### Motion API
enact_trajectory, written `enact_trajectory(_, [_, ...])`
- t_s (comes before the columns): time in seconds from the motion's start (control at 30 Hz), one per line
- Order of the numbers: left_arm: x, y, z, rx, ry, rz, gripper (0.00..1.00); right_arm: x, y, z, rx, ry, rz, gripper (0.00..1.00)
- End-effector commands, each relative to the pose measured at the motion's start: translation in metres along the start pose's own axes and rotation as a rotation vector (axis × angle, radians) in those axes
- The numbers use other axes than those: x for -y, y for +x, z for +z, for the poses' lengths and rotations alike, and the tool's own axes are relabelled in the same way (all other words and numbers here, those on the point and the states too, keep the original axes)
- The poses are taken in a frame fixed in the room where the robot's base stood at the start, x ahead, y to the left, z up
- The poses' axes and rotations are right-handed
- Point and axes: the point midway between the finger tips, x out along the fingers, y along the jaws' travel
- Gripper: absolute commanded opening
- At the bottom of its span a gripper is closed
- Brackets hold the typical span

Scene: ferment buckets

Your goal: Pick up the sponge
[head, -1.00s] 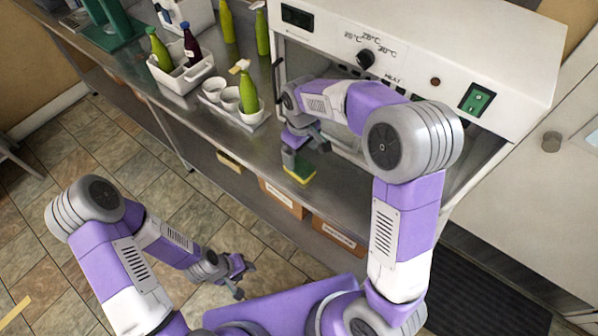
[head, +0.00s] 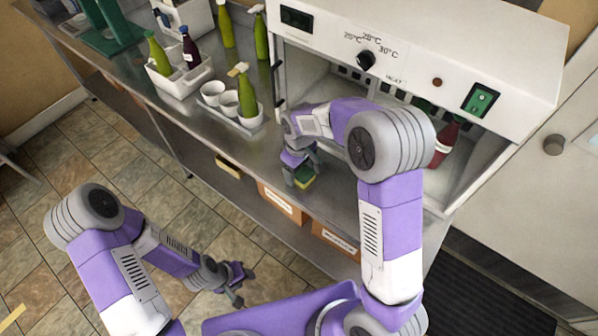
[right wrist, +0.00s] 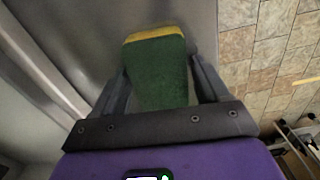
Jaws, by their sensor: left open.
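The sponge (head: 304,182), green with a yellow layer, sits at the front edge of the metal counter in the head view. In the right wrist view the sponge (right wrist: 158,75) extends between the two dark fingers, with its yellow edge at the far end. My right gripper (head: 302,171) is over it, pointing down. In the right wrist view my right gripper (right wrist: 160,85) has one finger on each side of the sponge, apparently with slim gaps. Its lower part is hidden by the jaw. My left gripper (head: 238,283) is open and empty, low over the floor.
Left on the counter are a tray of white cups (head: 212,94) and a white caddy (head: 178,80) with bottles. Cardboard boxes (head: 282,203) sit on the shelf below.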

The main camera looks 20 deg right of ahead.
Motion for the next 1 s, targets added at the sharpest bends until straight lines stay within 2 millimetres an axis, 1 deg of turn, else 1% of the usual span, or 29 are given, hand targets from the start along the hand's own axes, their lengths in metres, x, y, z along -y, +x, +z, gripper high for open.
enact_trajectory(0.03, [0.000, 0.000, 0.000, 0.000, 0.000, 0.000, 0.43, 0.000, 0.000, 0.000, 0.000, 0.000, 0.000, 0.66])
enact_trajectory(0.23, [0.000, 0.000, 0.000, 0.000, 0.000, 0.000, 0.43, 0.000, 0.000, 0.000, 0.000, 0.000, 0.000, 0.36])
enact_trajectory(0.47, [0.000, 0.000, 0.000, 0.000, 0.000, 0.000, 0.43, 0.000, -0.001, 0.000, 0.000, 0.000, 0.000, 0.35])
enact_trajectory(0.57, [0.000, -0.001, 0.000, 0.000, 0.000, 0.000, 0.43, 0.000, -0.005, 0.000, -0.002, 0.000, 0.000, 0.35])
enact_trajectory(0.67, [-0.002, -0.004, 0.000, 0.000, 0.000, 0.000, 0.43, 0.000, -0.019, -0.001, -0.005, 0.000, 0.001, 0.35])
enact_trajectory(0.9, [-0.005, -0.015, 0.001, 0.000, 0.000, 0.000, 0.43, 0.000, -0.069, -0.001, -0.005, -0.001, 0.001, 0.35])
enact_trajectory(1.0, [-0.007, -0.018, 0.001, 0.000, 0.000, 0.000, 0.43, 0.000, -0.085, -0.001, -0.004, -0.001, 0.001, 0.35])
